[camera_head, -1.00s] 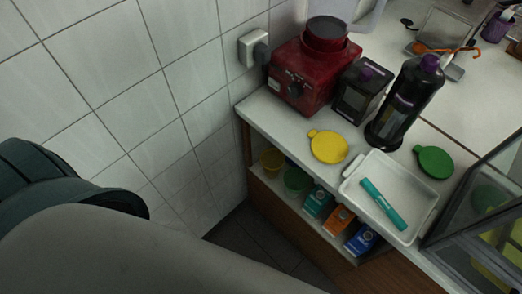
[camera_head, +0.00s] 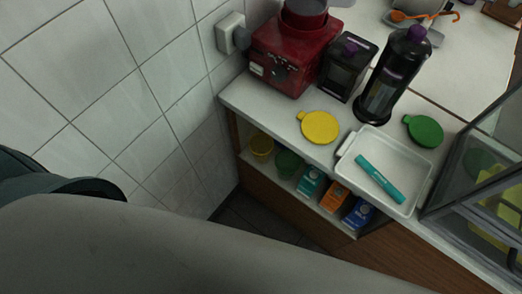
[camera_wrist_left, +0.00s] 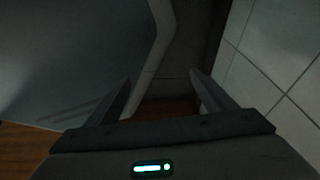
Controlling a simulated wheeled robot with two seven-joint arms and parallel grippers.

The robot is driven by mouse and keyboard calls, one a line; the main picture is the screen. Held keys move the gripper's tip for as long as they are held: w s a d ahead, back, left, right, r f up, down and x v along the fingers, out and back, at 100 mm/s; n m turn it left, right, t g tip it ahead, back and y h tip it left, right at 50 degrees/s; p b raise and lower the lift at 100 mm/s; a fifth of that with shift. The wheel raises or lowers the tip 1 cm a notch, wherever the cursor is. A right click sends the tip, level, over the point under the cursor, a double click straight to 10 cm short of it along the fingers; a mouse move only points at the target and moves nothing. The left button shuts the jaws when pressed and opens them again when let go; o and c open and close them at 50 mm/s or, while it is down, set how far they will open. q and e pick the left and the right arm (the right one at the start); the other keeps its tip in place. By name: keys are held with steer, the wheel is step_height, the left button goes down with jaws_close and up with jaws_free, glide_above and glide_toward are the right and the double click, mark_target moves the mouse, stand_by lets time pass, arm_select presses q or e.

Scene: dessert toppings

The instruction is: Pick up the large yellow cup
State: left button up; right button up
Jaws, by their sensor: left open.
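A yellow cup (camera_head: 262,145) stands on the lower shelf under the counter, at its left end, next to a green cup (camera_head: 289,163). Both show only in the head view and are partly shaded by the counter above. My left gripper (camera_wrist_left: 160,95) shows in the left wrist view with its two fingers apart and nothing between them. It faces a dark floor area and a tiled wall, with no cup in that view. In the head view a grey arm link of mine crosses the lower left, and no gripper shows there.
On the counter lie a yellow lid (camera_head: 320,127), a green lid (camera_head: 424,131) and a white tray (camera_head: 344,153) holding a teal marker (camera_head: 380,180). A red blender (camera_head: 292,58) and dark bottles stand behind. Several small boxes (camera_head: 333,196) sit on the shelf. A tiled wall (camera_head: 110,90) bounds the left.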

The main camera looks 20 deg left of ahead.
arm_select(q)
steer(key=w+d+r+t, duration=0.1)
steer(key=w+d+r, duration=0.1)
steer(key=w+r, duration=0.7)
steer(key=w+d+r+t, duration=0.1)
steer(key=w+r, duration=0.5)
steer(key=w, duration=0.7)
steer(key=w+r, duration=0.4)
steer(key=r, duration=0.9)
steer(key=w+d+r+t+b, duration=0.1)
steer(key=w+r, duration=0.4)
steer(key=r, duration=0.7)
steer(key=shift+w+d+r+n+b, duration=0.15)
steer(key=shift+r+n+b, duration=0.15)
steer(key=shift+r, duration=0.05)
arm_select(e)
steer(key=w+a+r+t, duration=0.1)
steer(key=w+a, duration=0.1)
steer(key=w, duration=0.4)
steer(key=shift+w+a+t+y, duration=0.25)
steer(key=shift+t+y, duration=0.05)
arm_select(q)
steer(key=x, duration=1.2)
steer(key=shift+w+d, duration=0.15)
steer(key=shift+d, duration=0.05)
arm_select(e)
steer(key=shift+s, duration=0.35)
